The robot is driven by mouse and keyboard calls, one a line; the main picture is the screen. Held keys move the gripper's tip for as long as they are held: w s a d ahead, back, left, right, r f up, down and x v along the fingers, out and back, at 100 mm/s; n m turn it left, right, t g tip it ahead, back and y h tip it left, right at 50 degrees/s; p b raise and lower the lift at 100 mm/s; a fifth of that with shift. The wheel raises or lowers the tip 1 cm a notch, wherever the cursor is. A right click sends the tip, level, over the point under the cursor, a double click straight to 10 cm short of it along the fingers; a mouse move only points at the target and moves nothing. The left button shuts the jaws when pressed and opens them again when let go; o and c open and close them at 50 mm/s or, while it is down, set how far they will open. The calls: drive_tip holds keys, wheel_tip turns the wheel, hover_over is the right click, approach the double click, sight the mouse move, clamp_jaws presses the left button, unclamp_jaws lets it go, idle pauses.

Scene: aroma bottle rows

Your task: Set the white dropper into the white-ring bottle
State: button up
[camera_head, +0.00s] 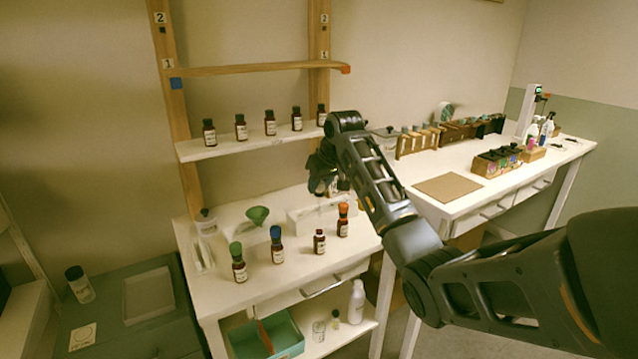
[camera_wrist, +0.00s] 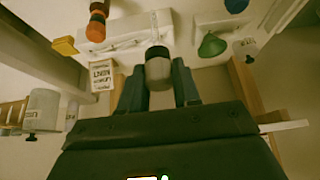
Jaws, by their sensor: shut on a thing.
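My gripper (camera_head: 328,186) hangs over the rear of the white table; in the wrist view its two fingers (camera_wrist: 158,88) are closed on the white dropper (camera_wrist: 158,68). The dropper's pale bulb and dark collar sit between the fingers, and its clear glass tube points away from them. A small brown bottle (camera_head: 319,242) with no coloured dropper top stands upright at the front of the table, apart from my gripper; its neck ring is too small to make out clearly. The gripper's tips are partly lost against the dark arm in the head view.
Bottles with green (camera_head: 238,262), blue (camera_head: 276,245) and orange (camera_head: 343,220) tops stand in the same row. A green funnel (camera_head: 258,215) and a white rack (camera_head: 305,219) are behind. Several dark-capped bottles line the shelf (camera_head: 225,147) above. A second table (camera_head: 430,210) is to the right.

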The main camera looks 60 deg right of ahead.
drive_tip(key=shift+r+p, duration=0.1)
drive_tip(key=shift+p, duration=0.35)
drive_tip(key=b, duration=0.1)
hover_over(319, 213)
drive_tip(key=shift+f, duration=2.1)
drive_tip(key=shift+f, duration=0.1)
drive_tip(key=shift+f, duration=0.2)
drive_tip(key=shift+f+b, duration=0.75)
drive_tip(key=shift+f, duration=1.35)
drive_tip(key=shift+f, duration=0.15)
drive_tip(key=shift+f+b, duration=0.7)
drive_tip(key=shift+f, duration=0.55)
